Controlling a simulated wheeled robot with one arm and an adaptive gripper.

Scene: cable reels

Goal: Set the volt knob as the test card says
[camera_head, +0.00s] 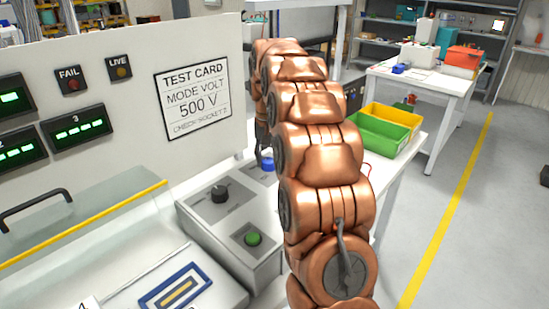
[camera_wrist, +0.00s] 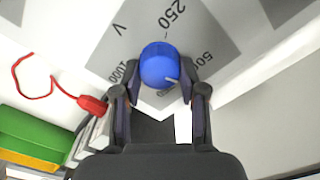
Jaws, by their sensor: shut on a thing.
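The test card (camera_head: 193,97) on the upright panel reads "MODE VOLT", "500 V" and a smaller line that looks like "CHECK SOCKET 2". The blue volt knob (camera_wrist: 158,65) sits on a grey dial plate marked V, with 250 at the top, 1000 to the left and a partly hidden 50- label to the right. Its pale pointer line faces the lower right of the wrist view. My gripper (camera_wrist: 160,92) is shut on the knob, one finger on each side. In the head view the knob (camera_head: 268,165) shows beside my copper arm, which hides much of that area.
A black knob (camera_head: 219,193) and a green button (camera_head: 253,239) are on the nearer grey box. A red lead (camera_wrist: 92,104) lies near the left finger. Green (camera_head: 378,133) and yellow (camera_head: 392,116) bins stand right of my arm. A clear cover (camera_head: 85,220) is at left.

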